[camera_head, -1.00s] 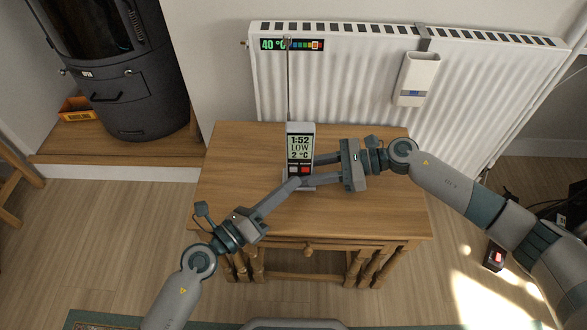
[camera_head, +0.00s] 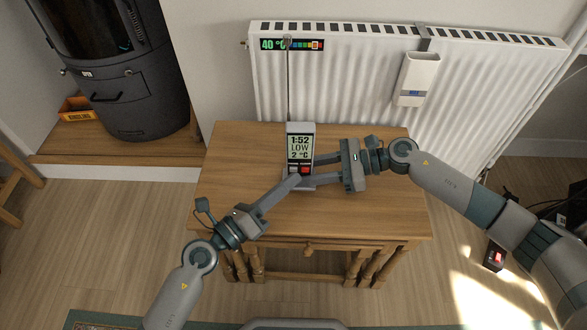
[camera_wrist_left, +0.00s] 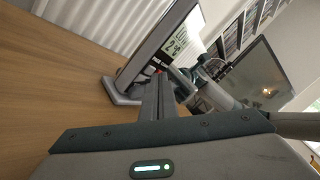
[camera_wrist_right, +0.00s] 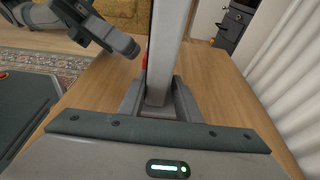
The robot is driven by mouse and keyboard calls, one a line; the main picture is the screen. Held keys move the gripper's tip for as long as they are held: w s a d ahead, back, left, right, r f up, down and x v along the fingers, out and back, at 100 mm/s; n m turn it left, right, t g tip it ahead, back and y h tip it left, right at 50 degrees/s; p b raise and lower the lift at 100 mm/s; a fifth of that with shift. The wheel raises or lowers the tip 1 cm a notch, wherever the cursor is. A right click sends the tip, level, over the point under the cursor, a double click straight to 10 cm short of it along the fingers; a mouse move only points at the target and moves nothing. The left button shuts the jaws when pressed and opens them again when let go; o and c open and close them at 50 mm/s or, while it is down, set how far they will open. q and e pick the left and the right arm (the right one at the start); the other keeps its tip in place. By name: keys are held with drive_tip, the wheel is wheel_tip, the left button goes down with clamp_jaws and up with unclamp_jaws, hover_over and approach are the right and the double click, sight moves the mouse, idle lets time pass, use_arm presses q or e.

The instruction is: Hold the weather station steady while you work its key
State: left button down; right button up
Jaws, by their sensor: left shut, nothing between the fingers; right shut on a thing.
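The weather station (camera_head: 300,149) stands upright on the wooden table, its screen reading 1:52, LOW and 2 °C. Below the screen are a dark key and a red key (camera_head: 305,170). My right gripper (camera_head: 312,170) is shut on the station from its right side; the right wrist view shows the fingers on either side of the station's body (camera_wrist_right: 166,50). My left gripper (camera_head: 296,179) is shut and empty, its tips at the lower front of the station by the keys. In the left wrist view the closed fingers (camera_wrist_left: 157,90) partly hide the keys, so contact is unclear.
The table (camera_head: 240,195) is otherwise clear. A white radiator (camera_head: 350,80) stands behind it, with a thermometer strip (camera_head: 291,44) and a white holder (camera_head: 416,80) on it. A dark stove (camera_head: 125,80) stands at the left.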

use_arm(q)
drive_tip(key=shift+w, duration=0.35)
idle(0.7)
drive_tip(key=shift+s, duration=0.15)
idle(0.3)
drive_tip(key=shift+s, duration=0.65)
drive_tip(key=shift+s, duration=2.5)
drive_tip(key=shift+s+a+f, duration=0.6)
drive_tip(key=shift+s+a, duration=0.3)
drive_tip(key=shift+s+a+f, duration=0.6)
drive_tip(key=shift+s+a, duration=0.25)
